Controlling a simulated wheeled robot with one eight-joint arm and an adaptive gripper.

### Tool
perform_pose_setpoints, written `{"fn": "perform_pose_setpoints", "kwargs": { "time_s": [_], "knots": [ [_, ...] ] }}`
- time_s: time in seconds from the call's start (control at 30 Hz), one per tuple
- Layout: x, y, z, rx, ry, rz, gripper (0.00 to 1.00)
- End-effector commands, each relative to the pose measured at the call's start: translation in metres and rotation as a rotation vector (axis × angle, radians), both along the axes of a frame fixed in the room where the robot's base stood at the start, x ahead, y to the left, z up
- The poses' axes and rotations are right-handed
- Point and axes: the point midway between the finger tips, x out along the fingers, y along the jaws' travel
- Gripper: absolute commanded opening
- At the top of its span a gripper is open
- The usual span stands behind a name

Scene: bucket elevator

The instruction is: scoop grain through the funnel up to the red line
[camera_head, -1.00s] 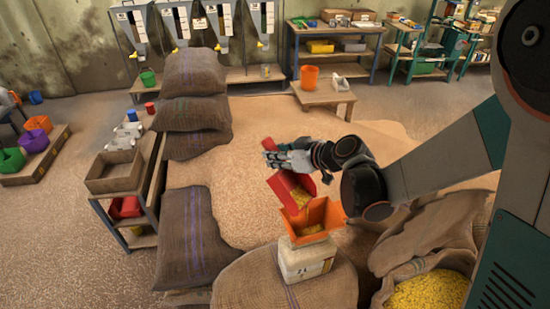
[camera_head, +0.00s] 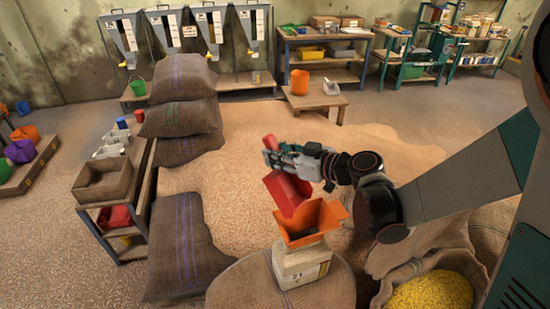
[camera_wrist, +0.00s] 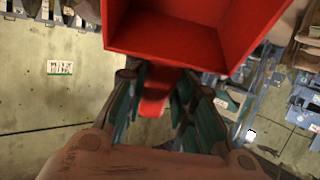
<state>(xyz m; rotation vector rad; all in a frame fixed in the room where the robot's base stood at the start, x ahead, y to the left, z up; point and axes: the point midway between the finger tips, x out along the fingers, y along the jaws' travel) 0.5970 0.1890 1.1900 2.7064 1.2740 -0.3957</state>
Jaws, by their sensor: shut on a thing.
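My gripper (camera_head: 274,157) is shut on the handle of a red scoop (camera_head: 289,194). The scoop hangs steeply tilted, mouth down, just above the orange funnel (camera_head: 323,218). In the wrist view the scoop (camera_wrist: 190,30) looks empty inside, and my gripper's fingers (camera_wrist: 160,92) close around its red handle. The funnel sits on a cream container (camera_head: 300,265) standing on a sack; its inside looks dark, with no yellow grain showing. The red line and the level in the container cannot be made out. Yellow grain (camera_head: 430,292) fills an open sack at the lower right.
Stacked sacks (camera_head: 182,110) and a shelf with a wooden box (camera_head: 102,182) stand to the left. A small table with an orange bucket (camera_head: 299,82) stands behind. Loose tan grain (camera_head: 240,180) covers the floor between them.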

Motion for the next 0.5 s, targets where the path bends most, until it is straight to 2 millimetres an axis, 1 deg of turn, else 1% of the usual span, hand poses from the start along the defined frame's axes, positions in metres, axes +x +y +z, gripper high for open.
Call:
{"fn": "perform_pose_setpoints", "kwargs": {
  "time_s": [0.5],
  "knots": [
    [-0.01, -0.012, 0.005, 0.08, -0.065, 0.0, 0.0]
  ]
}}
